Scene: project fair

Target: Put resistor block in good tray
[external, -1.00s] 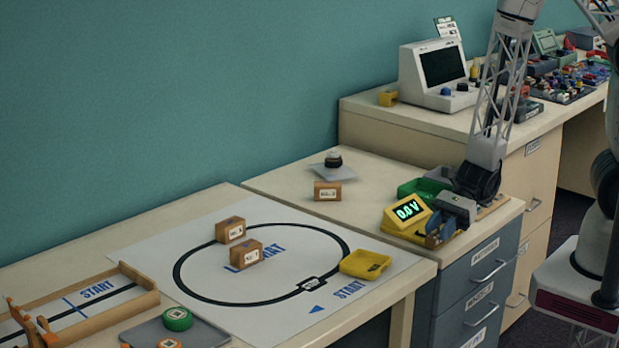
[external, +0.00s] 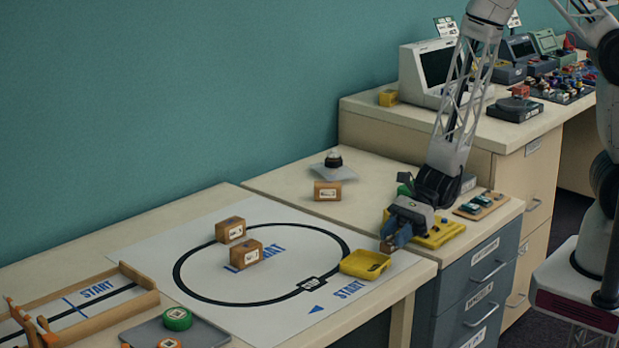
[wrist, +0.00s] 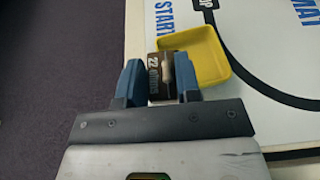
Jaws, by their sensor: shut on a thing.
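My gripper (external: 397,232) points downward near the front edge of the desks in the external view. In the wrist view its two blue fingers (wrist: 160,82) are shut on the resistor block (wrist: 154,84), a small brown block marked "22 Ohms". The block's end also shows below the fingers in the external view (external: 387,246). A shallow yellow tray (external: 366,264) lies on the white mat just left of the gripper. In the wrist view the block overlaps the left side of this tray (wrist: 205,55). A green tray (external: 404,190) is mostly hidden behind my wrist. I see no "good" label.
Two brown blocks (external: 230,230) (external: 246,253) sit on the track mat (external: 200,290), and another (external: 327,191) on the right desk. A yellow meter (external: 442,233) stands beside my gripper, partly hidden. A board with small parts (external: 481,205) lies to its right.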

